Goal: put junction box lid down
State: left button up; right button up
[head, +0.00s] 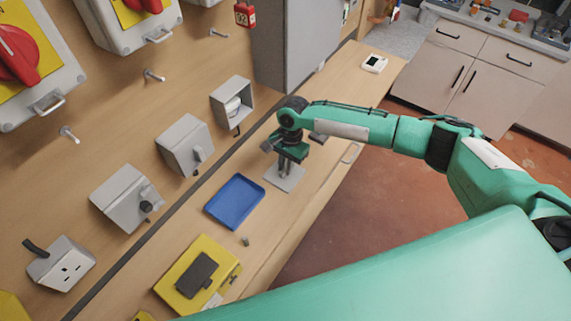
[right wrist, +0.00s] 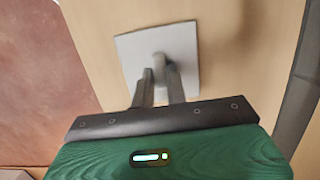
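The junction box lid, a light grey square plate (head: 284,177) with a small knob, shows flat at the workbench, right of the blue tray. I cannot tell whether it touches the bench top or is held just above it. In the right wrist view the lid (right wrist: 185,45) is just beyond the fingers, its knob between the tips. My right gripper (head: 286,170) points down at the lid, and its fingers (right wrist: 159,80) look closed around the knob. The open junction box (head: 217,110) on the wall panel shows a white part inside. My left gripper is out of view.
A blue tray (head: 215,219) and a yellow case (head: 226,254) with a dark item lie on the bench. A small cylinder (head: 245,241) stands between them. Grey boxes (head: 188,136) line the panel. A white device (head: 374,66) lies at the far end.

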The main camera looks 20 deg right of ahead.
jog(key=o, duration=0.4)
jog(key=shift+c, duration=0.2)
notch_tip(320, 180, up, 12)
jog(key=w+d+b, duration=0.1)
jog(key=d+b, duration=0.1)
jog(key=b, duration=0.1)
jog(key=shift+w, duration=0.2)
jog(key=shift+a+f, duration=0.1)
jog(key=shift+f, duration=0.05)
